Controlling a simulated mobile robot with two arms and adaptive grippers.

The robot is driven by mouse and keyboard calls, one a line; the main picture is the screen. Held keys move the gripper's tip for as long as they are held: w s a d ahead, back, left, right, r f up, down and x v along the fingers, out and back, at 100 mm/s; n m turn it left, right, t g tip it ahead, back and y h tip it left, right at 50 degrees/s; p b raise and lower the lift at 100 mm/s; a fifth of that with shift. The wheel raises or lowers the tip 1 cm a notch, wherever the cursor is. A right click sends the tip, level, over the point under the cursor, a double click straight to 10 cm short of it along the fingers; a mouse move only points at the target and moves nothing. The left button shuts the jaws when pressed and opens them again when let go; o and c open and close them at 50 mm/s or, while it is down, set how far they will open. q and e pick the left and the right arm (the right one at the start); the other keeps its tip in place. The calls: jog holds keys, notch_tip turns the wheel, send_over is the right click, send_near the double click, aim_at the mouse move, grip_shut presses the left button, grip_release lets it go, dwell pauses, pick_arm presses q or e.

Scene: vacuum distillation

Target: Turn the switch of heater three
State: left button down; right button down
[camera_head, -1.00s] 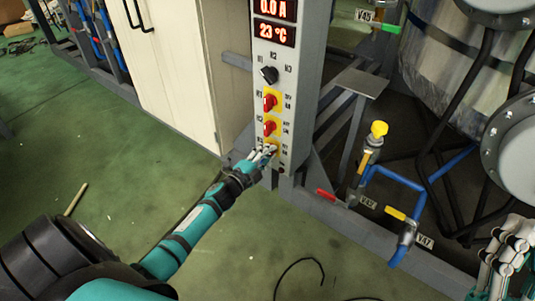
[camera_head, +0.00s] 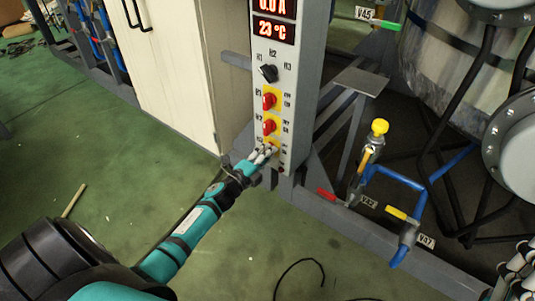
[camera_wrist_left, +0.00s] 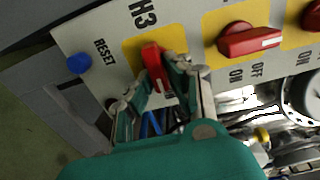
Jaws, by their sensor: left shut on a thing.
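The red switch of heater three (camera_wrist_left: 152,58) sits on a yellow plate beside the label H3 in the left wrist view. Its handle stands roughly crosswise to the neighbouring red switch (camera_wrist_left: 250,42). My left gripper (camera_wrist_left: 160,82) is shut on this switch, with one finger on each side. In the head view, my left gripper (camera_head: 264,152) is at the lowest yellow plate of the grey control panel (camera_head: 289,105), and its fingers mostly hide the switch. My right gripper (camera_head: 517,272) shows only partly at the lower right corner, away from the panel.
Above are two red switches, the upper (camera_head: 269,101) and the lower (camera_head: 269,126), and a black selector knob (camera_head: 269,73). A blue reset button (camera_wrist_left: 79,63) is beside H3. Valves with yellow handles (camera_head: 380,127) and blue pipes stand right of the panel.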

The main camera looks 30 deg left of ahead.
pick_arm(q)
jog(key=shift+f, duration=0.1)
jog(key=c, duration=1.3)
grip_release()
jog(key=shift+s, duration=0.15)
jog(key=s, duration=0.7)
jog(key=s+a, duration=0.1)
jog(key=s, duration=0.3)
jog(key=shift+s, duration=0.35)
